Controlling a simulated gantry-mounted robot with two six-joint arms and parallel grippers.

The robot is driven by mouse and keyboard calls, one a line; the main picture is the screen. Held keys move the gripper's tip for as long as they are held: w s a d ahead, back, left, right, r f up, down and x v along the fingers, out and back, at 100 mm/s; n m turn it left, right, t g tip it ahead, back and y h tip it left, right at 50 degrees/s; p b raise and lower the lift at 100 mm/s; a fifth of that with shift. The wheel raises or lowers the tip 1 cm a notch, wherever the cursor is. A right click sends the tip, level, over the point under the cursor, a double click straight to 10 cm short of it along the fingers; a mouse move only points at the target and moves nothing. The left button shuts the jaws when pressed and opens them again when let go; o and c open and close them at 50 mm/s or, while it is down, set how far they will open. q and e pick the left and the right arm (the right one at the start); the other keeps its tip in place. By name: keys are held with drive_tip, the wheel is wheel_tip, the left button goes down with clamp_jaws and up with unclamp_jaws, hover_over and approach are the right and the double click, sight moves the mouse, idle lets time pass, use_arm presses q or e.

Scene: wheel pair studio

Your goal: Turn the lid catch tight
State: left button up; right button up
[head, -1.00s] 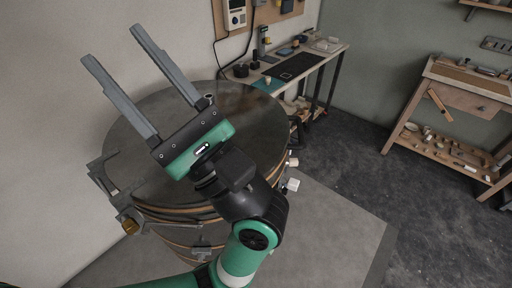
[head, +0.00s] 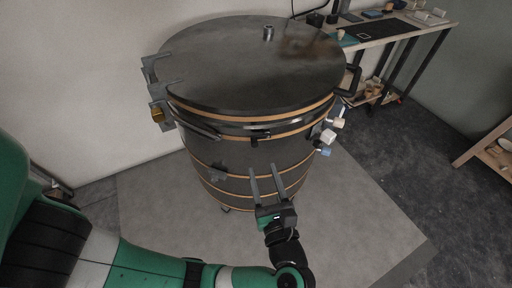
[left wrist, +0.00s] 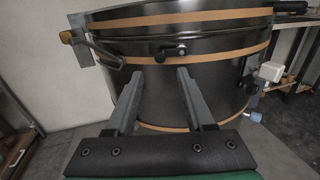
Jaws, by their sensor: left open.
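The lid catch (head: 260,138) is a small dark handle on the front of a round drum-shaped kiln (head: 205,158), just below the lid's rim. The grey lid (head: 230,65) lies flat and closed on top. My left gripper (head: 265,170) is open and empty, in front of the kiln and below the catch. In the left wrist view its fingertips (left wrist: 159,73) point toward the kiln, apart from the catch. My right gripper is not in view.
A metal hinge bracket (head: 158,80) stands at the kiln's left side. Pale and blue plugs or knobs (head: 328,136) stick out at its right. A workbench (head: 385,32) stands behind at the right. The floor mat (head: 365,215) before the kiln is clear.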

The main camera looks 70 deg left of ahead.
sight(255, 145)
use_arm(q)
drive_tip(key=a, duration=0.3)
drive_tip(key=w+a, duration=0.1)
drive_tip(key=a, duration=0.4)
drive_tip(key=shift+w+a+p, duration=0.15)
drive_tip(key=shift+a+p, duration=0.15)
clamp_jaws()
